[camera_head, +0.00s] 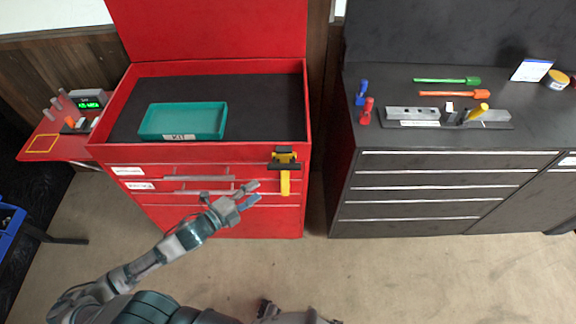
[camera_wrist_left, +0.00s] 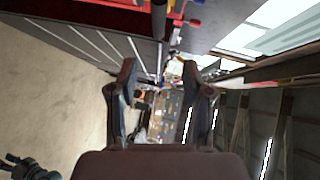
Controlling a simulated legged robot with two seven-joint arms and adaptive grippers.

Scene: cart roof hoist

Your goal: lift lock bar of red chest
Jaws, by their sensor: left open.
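The red chest (camera_head: 200,222) stands at the left with its lid up. On the right of its front is a yellow and black latch (camera_head: 285,157), with a black crosspiece and a yellow handle (camera_head: 285,184) hanging down. I take this to be the lock bar. My left gripper (camera_head: 253,194) is open and empty, in front of the drawers, just left of the yellow handle and apart from it in the picture. Its two fingers are spread in the left wrist view (camera_wrist_left: 159,78), with nothing held between them. I cannot make out my right gripper.
A teal tray (camera_head: 150,120) sits in the chest's open top. A red side shelf (camera_head: 60,150) with a green display is at left. A dark cabinet (camera_head: 345,205) with tools on top stands at right, across a narrow gap. The floor in front is clear.

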